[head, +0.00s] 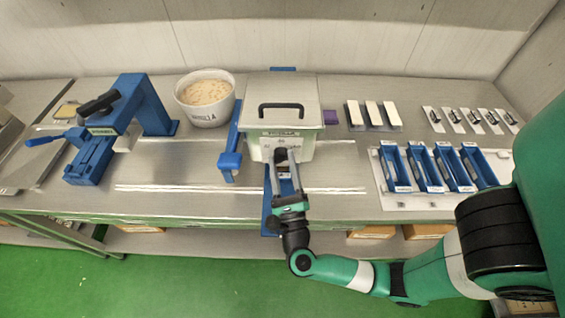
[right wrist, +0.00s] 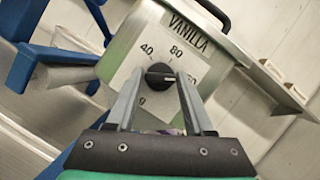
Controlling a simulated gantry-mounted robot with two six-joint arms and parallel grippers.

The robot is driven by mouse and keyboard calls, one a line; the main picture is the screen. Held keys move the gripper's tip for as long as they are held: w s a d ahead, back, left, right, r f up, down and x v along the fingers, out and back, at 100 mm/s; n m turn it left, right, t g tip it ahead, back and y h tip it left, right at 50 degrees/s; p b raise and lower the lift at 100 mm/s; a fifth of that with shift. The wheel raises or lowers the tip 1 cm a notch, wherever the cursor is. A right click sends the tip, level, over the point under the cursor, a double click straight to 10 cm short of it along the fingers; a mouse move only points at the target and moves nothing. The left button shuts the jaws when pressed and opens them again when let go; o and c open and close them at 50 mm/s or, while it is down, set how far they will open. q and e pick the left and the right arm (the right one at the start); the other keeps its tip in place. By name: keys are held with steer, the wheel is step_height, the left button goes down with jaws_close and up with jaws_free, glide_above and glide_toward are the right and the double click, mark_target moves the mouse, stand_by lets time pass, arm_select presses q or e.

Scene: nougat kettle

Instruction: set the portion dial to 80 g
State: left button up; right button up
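The portion dial (right wrist: 160,77) is a black round knob with a white pointer mark on a pale plate at the front of the kettle. In the right wrist view the pointer points right, toward a number partly hidden by a finger. My right gripper (head: 283,164) is at the kettle's front. In the right wrist view its two fingers (right wrist: 161,72) stand on either side of the knob; whether they touch it I cannot tell. My left gripper is out of view.
The kettle (head: 318,150) has a grey lid with a black handle and a VANILLA label. A blue spout-like lever (head: 230,160) stands to its left. A white bowl (head: 206,112), a blue press (head: 150,108) and blue moulds (head: 392,165) share the bench.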

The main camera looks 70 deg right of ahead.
jaws_close()
steer(key=n+y+p, duration=0.1)
steer(key=n+p, duration=0.3)
steer(key=p, duration=0.1)
steer(key=n+y+p, duration=0.2)
steer(key=n+p, duration=0.2)
steer(key=p, duration=0.2)
steer(key=r+n+t+y+p, duration=0.1)
steer(key=n+p, duration=0.3)
steer(key=p, duration=0.2)
steer(key=shift+s+r+y, duration=0.1)
steer(key=shift+s+y, duration=0.05)
steer(key=shift+y, duration=0.15)
steer(key=shift+f+n+y+p, duration=0.3)
steer(key=shift+n+p, duration=0.5)
steer(key=shift+p, duration=0.2)
